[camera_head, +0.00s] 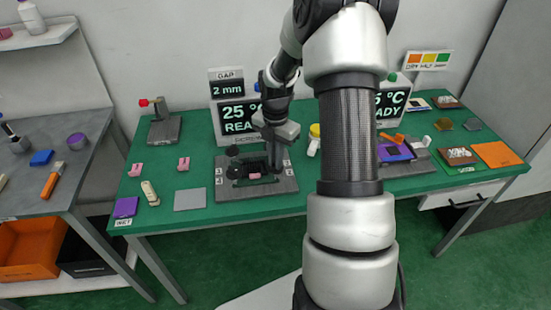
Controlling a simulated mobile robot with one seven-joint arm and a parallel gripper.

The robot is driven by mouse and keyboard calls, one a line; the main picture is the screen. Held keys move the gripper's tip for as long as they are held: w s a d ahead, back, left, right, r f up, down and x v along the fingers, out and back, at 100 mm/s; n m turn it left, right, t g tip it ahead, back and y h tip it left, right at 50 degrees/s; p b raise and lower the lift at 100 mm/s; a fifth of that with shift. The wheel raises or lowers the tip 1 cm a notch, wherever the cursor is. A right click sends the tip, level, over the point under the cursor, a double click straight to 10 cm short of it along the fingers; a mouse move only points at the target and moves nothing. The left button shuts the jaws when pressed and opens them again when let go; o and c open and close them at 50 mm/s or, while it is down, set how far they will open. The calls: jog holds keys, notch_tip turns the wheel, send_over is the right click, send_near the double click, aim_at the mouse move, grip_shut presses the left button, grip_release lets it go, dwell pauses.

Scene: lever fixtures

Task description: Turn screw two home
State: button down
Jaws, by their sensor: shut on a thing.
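A dark grey fixture block (228,191) with small white number labels stands on the green table, left of centre. Round black knobs stand on it; one black knob (232,151) shows at its back left. A small pink piece (254,176) sits near the middle of the block. My gripper (275,168) points down over the right part of the block, shut on a dark part. The gripper and its shadowed jaws hide most of that part, so I cannot read which screw it is or how deep it sits.
A grey plate (190,199), pink pieces (184,164) and a cream bottle-like piece (150,193) lie to the left. A yellow-capped bottle (314,140) stands to the right. My arm hides the table's middle right.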

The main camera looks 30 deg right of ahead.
jog(key=shift+m, duration=0.3)
jog(key=m, duration=1.3)
jog(key=shift+m, duration=0.3)
jog(key=m, duration=0.4)
jog(key=shift+b, duration=0.4)
jog(key=m, duration=0.5)
jog(key=shift+m, duration=0.4)
jog(key=m, duration=0.5)
jog(key=shift+r, duration=0.1)
jog(key=m+p, duration=0.1)
jog(key=m, duration=0.5)
jog(key=shift+m, duration=0.4)
